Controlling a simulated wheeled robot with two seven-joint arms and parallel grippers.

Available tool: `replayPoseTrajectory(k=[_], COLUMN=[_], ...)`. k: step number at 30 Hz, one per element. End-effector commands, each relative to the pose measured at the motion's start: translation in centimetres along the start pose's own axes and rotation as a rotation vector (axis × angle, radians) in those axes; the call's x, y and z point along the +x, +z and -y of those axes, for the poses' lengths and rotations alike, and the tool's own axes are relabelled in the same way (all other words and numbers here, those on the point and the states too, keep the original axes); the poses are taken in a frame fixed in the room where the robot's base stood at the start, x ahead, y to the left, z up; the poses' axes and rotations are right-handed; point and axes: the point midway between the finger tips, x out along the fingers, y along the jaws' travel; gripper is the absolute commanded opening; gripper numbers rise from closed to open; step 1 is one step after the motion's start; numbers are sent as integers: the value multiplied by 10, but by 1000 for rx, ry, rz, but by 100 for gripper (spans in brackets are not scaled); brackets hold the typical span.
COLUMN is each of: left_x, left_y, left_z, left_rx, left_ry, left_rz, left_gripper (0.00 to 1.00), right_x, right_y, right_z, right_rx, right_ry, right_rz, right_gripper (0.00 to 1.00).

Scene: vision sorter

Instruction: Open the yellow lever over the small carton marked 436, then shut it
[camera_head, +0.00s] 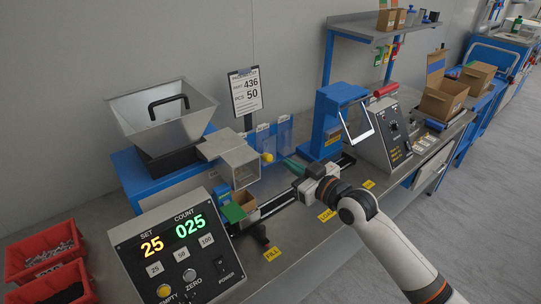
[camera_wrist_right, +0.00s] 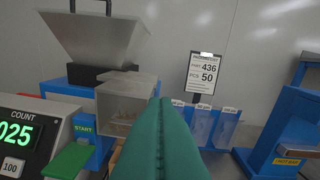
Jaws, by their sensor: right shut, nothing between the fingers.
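The yellow lever's round knob (camera_head: 267,157) shows at the right side of the grey metal chute (camera_head: 238,165). I do not make it out in the right wrist view, where my fingers cover the middle. The small brown carton (camera_head: 243,203) stands open below the chute mouth; I cannot read a number on it. A sign (camera_head: 245,92) behind reads 436 and 50; it also shows in the right wrist view (camera_wrist_right: 203,73). My right gripper (camera_head: 287,162) has its green fingers (camera_wrist_right: 160,105) shut and empty, a little right of the knob. My left gripper is not in view.
The counter box (camera_head: 175,250) shows SET 25 and COUNT 025. A hopper (camera_head: 160,115) stands above the chute. Clear blue-tinted bins (camera_head: 284,133) are behind the knob. A blue press-like stand (camera_head: 330,125) is at the right. Red bins (camera_head: 40,250) lie far left.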

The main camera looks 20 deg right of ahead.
Motion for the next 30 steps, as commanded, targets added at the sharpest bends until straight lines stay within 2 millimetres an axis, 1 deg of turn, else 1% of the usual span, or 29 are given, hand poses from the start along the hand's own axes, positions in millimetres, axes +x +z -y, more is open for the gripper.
replayPoseTrajectory(k=[1,4,13,17,20,23,30], left_x=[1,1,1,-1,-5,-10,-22], left_y=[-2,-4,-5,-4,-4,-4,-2], left_z=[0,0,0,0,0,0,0], left_rx=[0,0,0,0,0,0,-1], left_ry=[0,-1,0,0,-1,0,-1], left_rz=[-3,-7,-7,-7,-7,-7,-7], left_gripper=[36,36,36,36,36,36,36], right_x=[0,-1,-1,4,15,34,86], right_y=[12,25,26,28,30,32,34], right_z=[0,0,0,1,1,1,0], right_rx=[-9,-15,-16,-15,-13,-13,-14], right_ry=[7,14,14,14,13,13,14], right_rz=[27,53,56,57,58,59,56], right_gripper=[0,0,0,0,0,0,0])
